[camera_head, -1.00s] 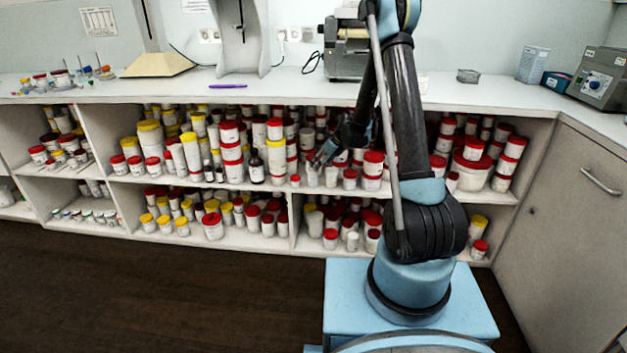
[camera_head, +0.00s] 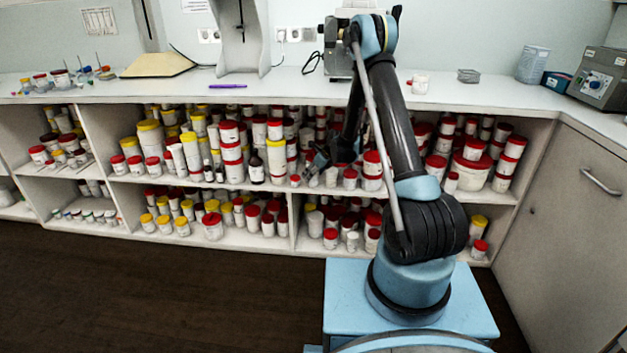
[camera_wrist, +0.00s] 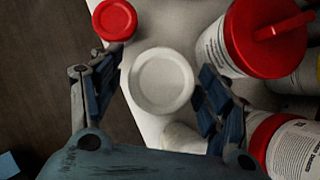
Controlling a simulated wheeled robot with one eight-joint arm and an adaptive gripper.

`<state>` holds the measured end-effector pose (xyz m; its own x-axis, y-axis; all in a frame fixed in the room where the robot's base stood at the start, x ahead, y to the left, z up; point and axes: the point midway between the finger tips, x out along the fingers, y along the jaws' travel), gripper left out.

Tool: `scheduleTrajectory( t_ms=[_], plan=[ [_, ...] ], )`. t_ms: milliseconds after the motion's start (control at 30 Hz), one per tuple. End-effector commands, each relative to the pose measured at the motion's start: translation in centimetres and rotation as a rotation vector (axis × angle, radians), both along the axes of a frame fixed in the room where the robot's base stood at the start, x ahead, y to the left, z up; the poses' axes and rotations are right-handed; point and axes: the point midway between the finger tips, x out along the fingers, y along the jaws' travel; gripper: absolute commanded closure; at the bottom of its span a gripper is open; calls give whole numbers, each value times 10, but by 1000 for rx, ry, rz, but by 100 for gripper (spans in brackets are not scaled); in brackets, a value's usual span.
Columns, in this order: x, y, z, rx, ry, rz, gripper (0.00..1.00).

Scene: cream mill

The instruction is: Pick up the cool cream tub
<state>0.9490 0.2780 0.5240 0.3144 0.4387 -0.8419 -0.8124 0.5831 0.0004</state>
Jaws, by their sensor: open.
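A round tub with a plain white lid (camera_wrist: 161,80), which I take to be the cool cream tub, stands on the white shelf in the wrist view. My gripper (camera_wrist: 160,84) is open, with one blue-padded finger on each side of this tub. I see the lid from above; the tub's side and any label are mostly hidden. Small gaps show between the lid and the fingers. In the head view my gripper (camera_head: 314,168) is at the front of the middle shelf, and I cannot surely pick out the tub there.
A small red-lidded tub (camera_wrist: 115,19) stands beside the left finger. A large red-lidded tub (camera_wrist: 265,38) and another red-lidded tub (camera_wrist: 290,143) crowd the right finger. Shelves of many tubs fill the cabinet under the white counter (camera_head: 470,95). The dark floor (camera_head: 150,295) is clear.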

Motion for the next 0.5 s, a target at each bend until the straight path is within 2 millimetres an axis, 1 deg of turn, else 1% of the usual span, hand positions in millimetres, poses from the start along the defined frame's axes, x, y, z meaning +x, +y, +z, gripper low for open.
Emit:
scheduleTrajectory(
  t_ms=[100,300,333,367,400,467,500],
  plan=[
    [1,2,-4,0,0,0,30],
    [1,2,-4,0,0,0,30],
    [1,2,-4,0,0,0,32],
    [1,2,-4,0,0,0,39],
    [1,2,-4,0,0,0,48],
    [1,2,-4,0,0,0,62],
    [1,2,-4,0,0,-1,71]
  ],
)
